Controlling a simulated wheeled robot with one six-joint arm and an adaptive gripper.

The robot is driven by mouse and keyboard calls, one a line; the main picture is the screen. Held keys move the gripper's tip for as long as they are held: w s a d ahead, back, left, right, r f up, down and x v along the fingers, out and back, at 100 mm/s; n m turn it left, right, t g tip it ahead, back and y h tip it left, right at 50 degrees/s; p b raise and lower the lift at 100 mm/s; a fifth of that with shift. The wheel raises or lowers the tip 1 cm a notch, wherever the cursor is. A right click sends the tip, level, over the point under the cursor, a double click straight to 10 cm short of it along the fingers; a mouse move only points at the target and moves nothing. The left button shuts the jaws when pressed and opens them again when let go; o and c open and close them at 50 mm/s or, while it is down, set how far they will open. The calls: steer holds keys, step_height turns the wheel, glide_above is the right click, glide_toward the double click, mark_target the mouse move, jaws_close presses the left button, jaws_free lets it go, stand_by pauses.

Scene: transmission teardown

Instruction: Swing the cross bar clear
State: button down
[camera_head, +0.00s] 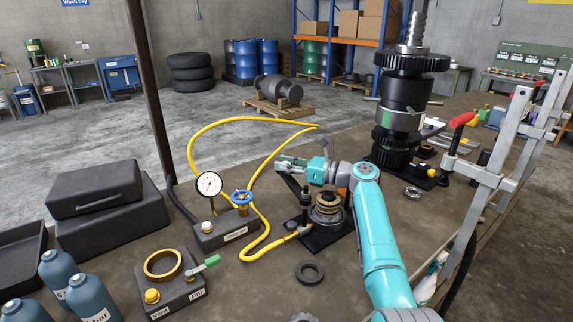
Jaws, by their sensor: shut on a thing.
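A small clutch-pack fixture (327,214) stands on a black base plate on the bench, with stacked brass-coloured and dark rings and an upright post at its left. A dark cross bar (292,186) shows at the left of the stack, slanting up from near the post toward my gripper's fingers. My gripper (287,163) is at the end of the teal arm, above and left of the stack, with its fingers pointing left. It is shut on what appears to be the cross bar's end; the fingers hide the exact contact.
A yellow hose (262,247) loops from the fixture to a gauge block (224,229) with a blue valve wheel. A tall gear shaft (401,105) stands behind right. Clamps (490,170) line the right edge. A loose dark ring (309,272) lies in front.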

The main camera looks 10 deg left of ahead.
steer(key=c, duration=0.9)
jaws_free()
steer(key=shift+o, duration=0.2)
steer(key=d, duration=0.4)
steer(key=s+d, duration=0.1)
steer(key=d, duration=0.2)
steer(key=s+d, duration=0.1)
steer(key=d, duration=0.3)
steer(key=shift+d, duration=0.35)
